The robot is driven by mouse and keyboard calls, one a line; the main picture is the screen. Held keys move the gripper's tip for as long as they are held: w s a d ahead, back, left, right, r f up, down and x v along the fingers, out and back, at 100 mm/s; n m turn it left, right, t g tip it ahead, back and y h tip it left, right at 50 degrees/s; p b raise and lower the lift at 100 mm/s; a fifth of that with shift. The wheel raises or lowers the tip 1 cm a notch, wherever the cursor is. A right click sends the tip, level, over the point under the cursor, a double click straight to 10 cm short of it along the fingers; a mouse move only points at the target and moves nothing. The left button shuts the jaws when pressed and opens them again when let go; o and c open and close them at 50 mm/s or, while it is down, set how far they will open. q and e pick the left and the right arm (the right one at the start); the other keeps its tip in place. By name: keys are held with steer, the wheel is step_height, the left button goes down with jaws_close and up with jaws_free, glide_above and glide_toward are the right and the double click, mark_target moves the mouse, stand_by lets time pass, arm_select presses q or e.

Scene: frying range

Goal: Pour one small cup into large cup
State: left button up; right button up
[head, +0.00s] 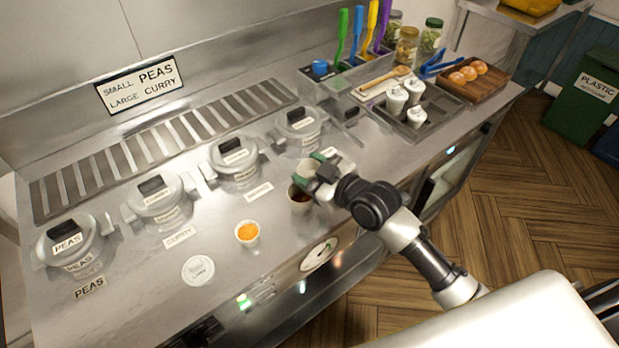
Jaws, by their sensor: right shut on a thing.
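My right gripper (309,170), with green fingertips, is over the counter at the centre. It is shut on a small white cup (306,168), partly hidden by the fingers; its tilt and contents are hard to tell. Just below it in the picture, a cup with dark brown contents (299,202) stands on the counter, close to the gripper. A white cup with orange contents (247,234) stands to the left, apart from the gripper. I do not make out my left gripper.
Several lidded pots line the back, including one labelled PEAS (68,241). A round white labelled piece (198,270) lies at the front left. A dark tray (428,108) with white containers and a wooden tray (487,84) are at the right. A sign (139,86) reads SMALL PEAS, LARGE CURRY.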

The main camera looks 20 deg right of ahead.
steer(key=shift+f+m, duration=0.3)
steer(key=shift+m, duration=0.5)
steer(key=shift+r+m+y, duration=0.2)
steer(key=shift+m+y, duration=0.4)
steer(key=shift+a+r+p, duration=0.1)
steer(key=shift+r+p, duration=1)
steer(key=shift+r, duration=0.25)
